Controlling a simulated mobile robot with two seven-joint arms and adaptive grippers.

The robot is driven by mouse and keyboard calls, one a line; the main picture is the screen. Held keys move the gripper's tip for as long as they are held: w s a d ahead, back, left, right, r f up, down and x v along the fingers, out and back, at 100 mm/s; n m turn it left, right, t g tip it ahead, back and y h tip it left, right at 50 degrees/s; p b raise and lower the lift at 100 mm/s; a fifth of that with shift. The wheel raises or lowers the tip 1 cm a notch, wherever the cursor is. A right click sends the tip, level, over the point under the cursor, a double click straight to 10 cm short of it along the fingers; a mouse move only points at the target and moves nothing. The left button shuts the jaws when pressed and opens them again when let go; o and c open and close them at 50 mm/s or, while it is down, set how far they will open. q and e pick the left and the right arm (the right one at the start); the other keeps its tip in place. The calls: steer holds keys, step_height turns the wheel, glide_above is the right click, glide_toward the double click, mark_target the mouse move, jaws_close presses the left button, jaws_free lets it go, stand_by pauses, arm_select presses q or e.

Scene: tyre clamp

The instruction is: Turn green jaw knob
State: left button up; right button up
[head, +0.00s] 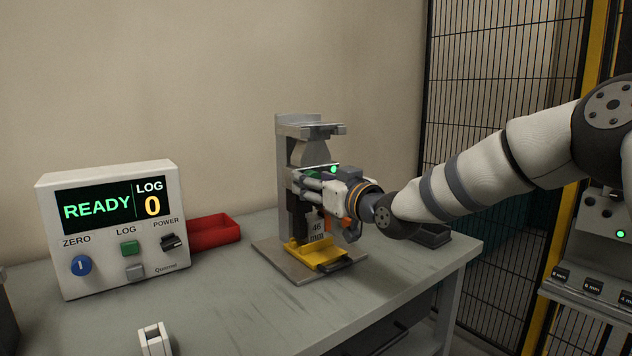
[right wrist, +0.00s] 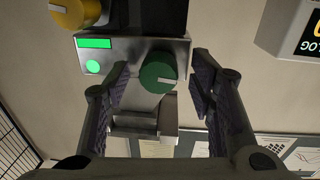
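The green jaw knob (right wrist: 157,72) is round with a pale pointer mark and sits on the grey clamp head in the right wrist view. My right gripper (right wrist: 160,84) is open, with one dark-padded finger on each side of the knob and a visible gap to each. In the head view a sliver of the green knob (head: 311,176) shows behind my right gripper (head: 314,190), which covers most of it. The clamp stand (head: 298,130) is upright on the bench. My left gripper is not in view.
A control box (head: 112,228) reading READY and LOG 0 stands left on the bench (head: 240,305), with a red tray (head: 213,232) behind. A small white bracket (head: 154,340) is at the front. Wire fencing (head: 500,90) is at right.

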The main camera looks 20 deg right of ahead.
steer(key=v, duration=1.2)
